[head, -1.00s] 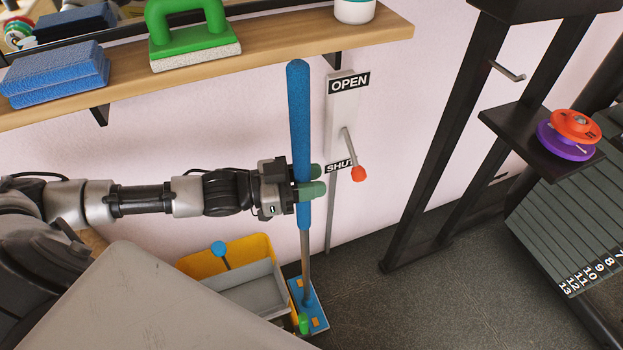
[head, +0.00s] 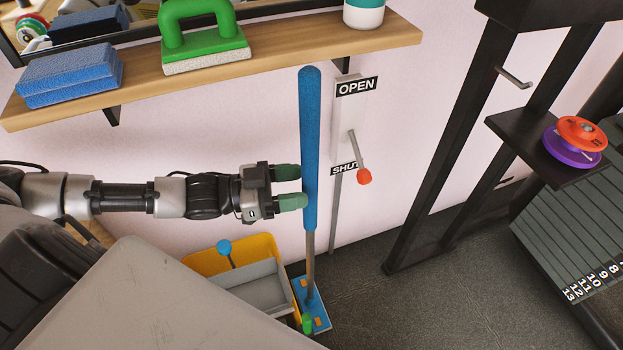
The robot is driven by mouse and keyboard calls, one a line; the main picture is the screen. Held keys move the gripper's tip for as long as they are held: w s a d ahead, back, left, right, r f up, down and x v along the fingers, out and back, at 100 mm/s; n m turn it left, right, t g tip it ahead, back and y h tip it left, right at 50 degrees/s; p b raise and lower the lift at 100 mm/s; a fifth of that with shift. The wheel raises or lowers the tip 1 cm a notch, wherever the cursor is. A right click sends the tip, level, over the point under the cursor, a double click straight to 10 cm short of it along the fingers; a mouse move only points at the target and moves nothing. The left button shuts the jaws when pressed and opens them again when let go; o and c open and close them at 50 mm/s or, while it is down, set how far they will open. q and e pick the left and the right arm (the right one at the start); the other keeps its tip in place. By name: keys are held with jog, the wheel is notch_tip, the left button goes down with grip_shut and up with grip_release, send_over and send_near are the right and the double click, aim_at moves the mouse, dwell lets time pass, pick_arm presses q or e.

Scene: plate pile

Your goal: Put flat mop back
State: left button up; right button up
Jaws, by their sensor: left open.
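The flat mop (head: 310,150) has a thick blue grip, a grey lower shaft and a flat blue head (head: 311,305) on the floor. It stands nearly upright in front of the pink wall, right of the yellow bucket. My left gripper (head: 291,188) is open, with its green fingertips just left of the blue grip; I cannot tell whether they touch it. My right gripper is not in view.
A yellow bucket (head: 193,262) with a grey insert stands by the mop head. A wooden shelf (head: 290,50) holds blue sponges (head: 68,77) and a green-handled scrubber (head: 203,38). A lever with a red knob (head: 364,177) is right of the mop.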

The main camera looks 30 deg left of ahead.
pick_arm(q)
jog(key=shift+v, duration=1.5)
